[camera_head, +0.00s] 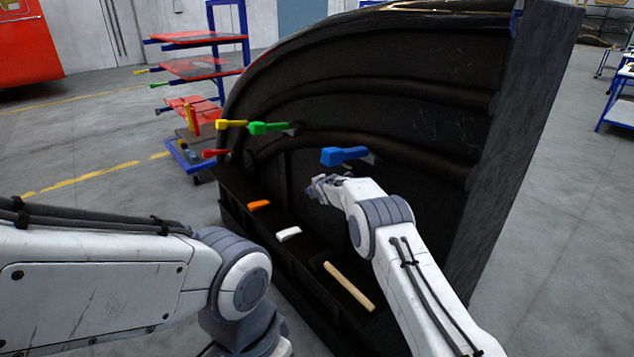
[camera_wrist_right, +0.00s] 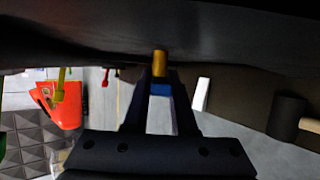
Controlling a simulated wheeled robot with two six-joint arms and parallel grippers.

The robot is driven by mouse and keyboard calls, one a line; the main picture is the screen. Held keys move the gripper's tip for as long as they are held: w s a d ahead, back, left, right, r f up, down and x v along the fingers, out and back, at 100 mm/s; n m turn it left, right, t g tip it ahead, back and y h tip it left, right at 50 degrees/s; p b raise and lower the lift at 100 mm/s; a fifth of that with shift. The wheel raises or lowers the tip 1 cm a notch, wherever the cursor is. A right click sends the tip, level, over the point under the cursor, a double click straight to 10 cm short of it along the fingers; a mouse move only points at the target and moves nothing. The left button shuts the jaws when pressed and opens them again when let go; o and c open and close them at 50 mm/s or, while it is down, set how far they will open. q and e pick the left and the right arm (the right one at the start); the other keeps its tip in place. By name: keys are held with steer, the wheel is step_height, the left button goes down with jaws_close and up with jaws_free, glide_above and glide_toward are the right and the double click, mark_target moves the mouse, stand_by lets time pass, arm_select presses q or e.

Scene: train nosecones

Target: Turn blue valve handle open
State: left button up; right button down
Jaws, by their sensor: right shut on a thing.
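The blue valve handle (camera_head: 343,156) sticks out sideways from the dark inner wall of the nosecone. My right gripper (camera_head: 318,187) is just below and left of it in the head view, with a gap visible between them. In the right wrist view, the fingertips (camera_wrist_right: 160,72) are shut on a short gold-coloured piece (camera_wrist_right: 160,61). A blue patch shows between the fingers; I cannot tell whether it is part of the handle. My left arm crosses the lower left, but its gripper is out of view.
Yellow (camera_head: 231,125), green (camera_head: 268,128) and red (camera_head: 214,153) handles stick out farther left. An orange piece (camera_head: 259,204), a white piece (camera_head: 288,234) and a wooden bar (camera_head: 348,286) lie on the dark ledge (camera_head: 310,262). A blue-framed rack (camera_head: 220,100) stands behind.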

steer(key=shift+a+r, duration=0.1)
steer(key=shift+r, duration=0.05)
stand_by(0.3)
steer(key=c, duration=0.7)
jaws_free()
steer(key=shift+s+b, duration=0.15)
steer(key=shift+b, duration=0.25)
steer(key=shift+b+v, duration=4.6)
steer(key=shift+v, duration=0.45)
